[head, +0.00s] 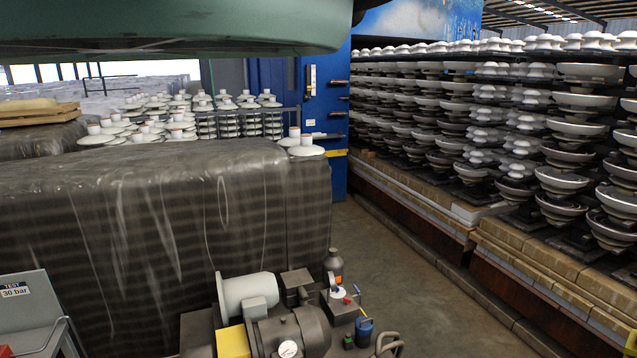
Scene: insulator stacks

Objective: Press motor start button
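A motor and pump unit (290,332) stands at the bottom centre, cut off by the lower edge. It has a pale grey motor housing (248,292) and a yellow block (233,341). Small red, blue and green fittings sit at its right side. One small green part (347,341) there may be a button, but it is too small to tell. A grey panel (28,305) at the lower left carries a label reading "TEST 30 bar" and a red spot at its bottom edge. No clearly marked motor start button shows. My gripper is not in view.
A dark plastic-wrapped stack (150,230) fills the left behind the unit. Insulator racks (490,125) on brick bases line the right. Bare floor (400,260) lies between them. A large green curved body (170,30) covers the top left. A blue cabinet (325,95) stands behind.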

